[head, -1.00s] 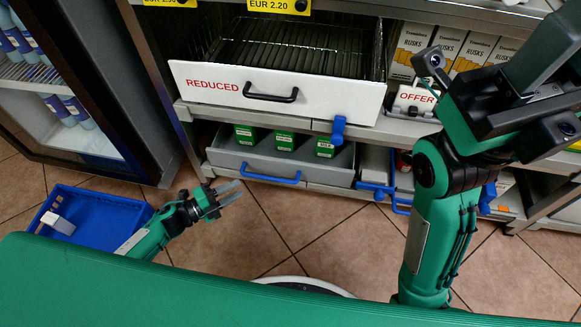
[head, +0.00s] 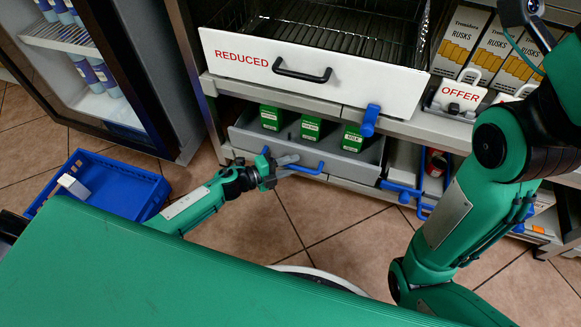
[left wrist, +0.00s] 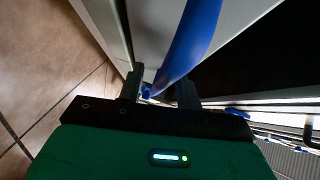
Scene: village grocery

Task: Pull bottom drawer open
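The bottom drawer (head: 338,168) is a grey tray low in the shelf unit, with several green cartons (head: 310,128) showing inside. Its blue bar handle (head: 308,169) runs along the front. My left gripper (head: 283,166) is at the left end of this handle in the head view. In the left wrist view the blue handle (left wrist: 192,42) passes between the two separated fingers of the left gripper (left wrist: 160,92). I see a gap beside the handle, so the fingers look open around it. My right arm (head: 450,215) rises at the right, and its gripper is out of frame.
A white drawer marked REDUCED (head: 310,65) stands pulled out above. Another blue handle (head: 370,121) sticks out at the shelf edge. A blue crate (head: 125,190) is on the floor at left, near a fridge cabinet (head: 125,75). Tiled floor (head: 335,225) is clear before the drawer.

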